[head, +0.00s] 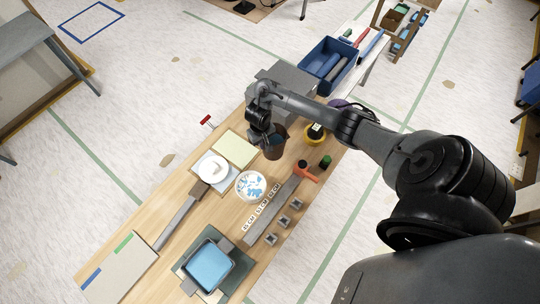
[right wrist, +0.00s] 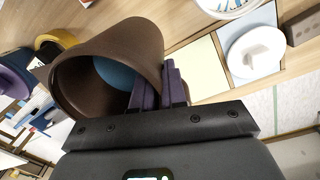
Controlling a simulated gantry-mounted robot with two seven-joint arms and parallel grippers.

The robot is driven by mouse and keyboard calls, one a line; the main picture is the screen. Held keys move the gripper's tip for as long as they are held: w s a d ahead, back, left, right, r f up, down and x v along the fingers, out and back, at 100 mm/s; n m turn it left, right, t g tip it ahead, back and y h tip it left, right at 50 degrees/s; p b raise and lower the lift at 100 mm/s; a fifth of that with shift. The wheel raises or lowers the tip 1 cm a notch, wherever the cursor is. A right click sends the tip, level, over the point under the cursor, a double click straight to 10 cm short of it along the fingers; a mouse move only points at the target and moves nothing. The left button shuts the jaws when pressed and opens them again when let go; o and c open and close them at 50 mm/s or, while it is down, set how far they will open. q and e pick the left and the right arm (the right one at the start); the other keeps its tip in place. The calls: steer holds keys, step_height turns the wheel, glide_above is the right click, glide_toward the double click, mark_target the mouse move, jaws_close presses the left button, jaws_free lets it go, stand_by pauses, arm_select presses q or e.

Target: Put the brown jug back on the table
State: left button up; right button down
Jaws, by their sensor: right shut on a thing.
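The brown jug (head: 277,146) is at the middle of the wooden table in the head view, partly hidden by my right gripper (head: 263,135). My right gripper is shut on the jug's side; whether on a handle or the wall I cannot tell. In the right wrist view the jug (right wrist: 135,42) fills the upper left, with blue inside its open mouth, and the fingers (right wrist: 162,88) meet its side. I cannot tell whether its base touches the table (head: 170,225). My left gripper is not in view.
Left of the jug are a pale yellow panel (head: 234,149) and a white round item (head: 214,169). A yellow-black roll (head: 315,133) is right; a grey box (head: 290,84) and blue crate (head: 347,78) stand behind.

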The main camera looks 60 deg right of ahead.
mark_target(264, 151)
step_height(264, 151, down, 5)
steer(key=b, duration=0.3)
steer(key=shift+s+f, duration=0.1)
steer(key=shift+f, duration=0.45)
step_height(264, 151, down, 4)
steer(key=shift+r+b, duration=0.15)
steer(key=shift+b, duration=0.6)
steer(key=c, duration=1.2)
jaws_free()
